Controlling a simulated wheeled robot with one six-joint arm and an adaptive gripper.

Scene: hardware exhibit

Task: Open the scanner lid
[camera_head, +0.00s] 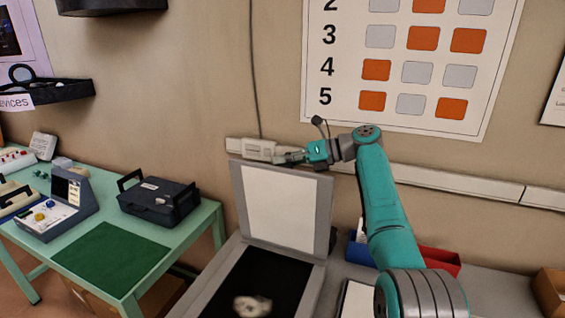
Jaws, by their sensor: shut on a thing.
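The scanner (213,282) stands on a grey table at the bottom middle of the head view. Its lid (282,210) is raised nearly upright, with the white inner side facing me. The dark scanner bed lies uncovered, with a small pale object (252,305) on it. My gripper (285,158) is at the top edge of the lid, shut on that edge. The fingertips are small and partly hard to make out against the wall behind.
A blue bin (360,248) and a red bin (440,262) stand behind my arm on the right. A green table (205,222) on the left holds a dark case (158,200) and a console (62,205). A socket strip (455,181) runs along the wall close behind the lid.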

